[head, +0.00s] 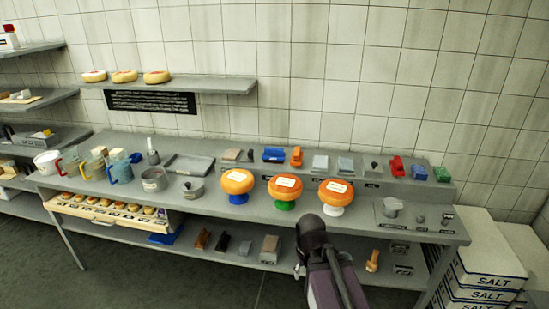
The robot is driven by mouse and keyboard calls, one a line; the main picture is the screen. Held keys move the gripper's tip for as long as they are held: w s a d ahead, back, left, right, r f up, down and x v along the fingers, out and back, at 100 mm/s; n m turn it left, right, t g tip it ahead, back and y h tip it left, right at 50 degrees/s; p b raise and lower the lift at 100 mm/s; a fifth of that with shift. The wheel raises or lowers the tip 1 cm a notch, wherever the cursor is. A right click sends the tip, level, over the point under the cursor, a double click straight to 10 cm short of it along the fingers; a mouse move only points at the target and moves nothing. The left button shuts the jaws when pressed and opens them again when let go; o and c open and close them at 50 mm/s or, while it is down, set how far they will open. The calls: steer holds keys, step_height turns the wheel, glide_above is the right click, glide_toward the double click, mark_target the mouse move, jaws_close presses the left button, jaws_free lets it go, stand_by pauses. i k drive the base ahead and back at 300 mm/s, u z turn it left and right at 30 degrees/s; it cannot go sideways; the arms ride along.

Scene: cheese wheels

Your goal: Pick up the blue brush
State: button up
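Several blue things show in the head view, too small to tell for sure which is the brush. A blue, block-like thing (273,154) lies on the raised back ledge of the table, left of an orange one. A smaller blue block (419,172) sits on the same ledge at the right, between a red and a green thing. A flat blue thing (165,236) lies on the lower shelf. My arm rises from the bottom, right of centre, in front of the table. I cannot make out my gripper's fingers, and no held thing shows.
The grey table (250,215) bears three orange cheese wheels (237,181) on coloured stands, with jugs (121,169) and pots (154,179) at left. An open drawer (110,222) juts out in front. Salt boxes (490,262) stand at right. Shelves hang on the tiled wall.

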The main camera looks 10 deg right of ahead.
mark_target(277, 156)
steer(key=u, duration=0.05)
steer(key=i, duration=1)
steer(key=z, duration=0.05)
